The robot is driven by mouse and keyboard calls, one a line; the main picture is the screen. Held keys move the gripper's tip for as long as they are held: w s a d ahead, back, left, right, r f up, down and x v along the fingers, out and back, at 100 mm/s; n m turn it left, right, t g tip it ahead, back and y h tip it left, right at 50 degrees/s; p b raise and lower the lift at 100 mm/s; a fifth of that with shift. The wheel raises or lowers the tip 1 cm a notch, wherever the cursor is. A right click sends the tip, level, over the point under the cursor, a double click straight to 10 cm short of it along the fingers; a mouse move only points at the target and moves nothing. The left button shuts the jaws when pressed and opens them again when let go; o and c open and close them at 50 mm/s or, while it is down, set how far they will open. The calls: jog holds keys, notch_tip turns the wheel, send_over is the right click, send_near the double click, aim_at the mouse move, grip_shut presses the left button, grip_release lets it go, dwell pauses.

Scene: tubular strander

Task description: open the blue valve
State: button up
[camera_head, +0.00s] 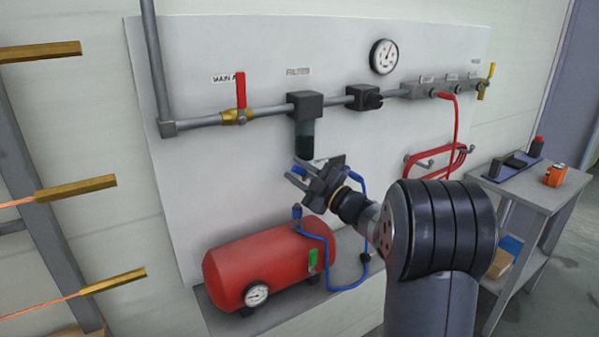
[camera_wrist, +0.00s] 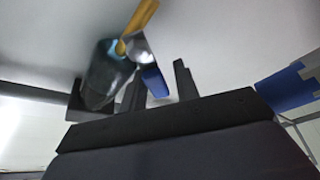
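The blue valve's handle (camera_head: 299,171) is a small blue lever below the dark filter bowl on the wall panel, mostly hidden by my gripper. In the wrist view a blue handle (camera_wrist: 154,82) appears in the gap between my two dark fingers, nearer the left one. My gripper (camera_head: 294,174) is at the handle in the head view, its fingers spread apart. The wrist view also shows my gripper (camera_wrist: 160,70) open, with space on the right of the handle. I cannot tell whether a finger touches it.
The filter bowl (camera_head: 304,138) hangs just above my gripper. A red-handled valve (camera_head: 240,92) sits on the pipe at left. A red tank (camera_head: 262,268) lies below, with a blue hose (camera_head: 329,240) near my wrist. A grey cart (camera_head: 540,195) stands at right.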

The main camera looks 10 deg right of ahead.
jog(key=shift+o, duration=0.2)
jog(key=shift+d+r, duration=0.1)
jog(key=shift+r, duration=0.15)
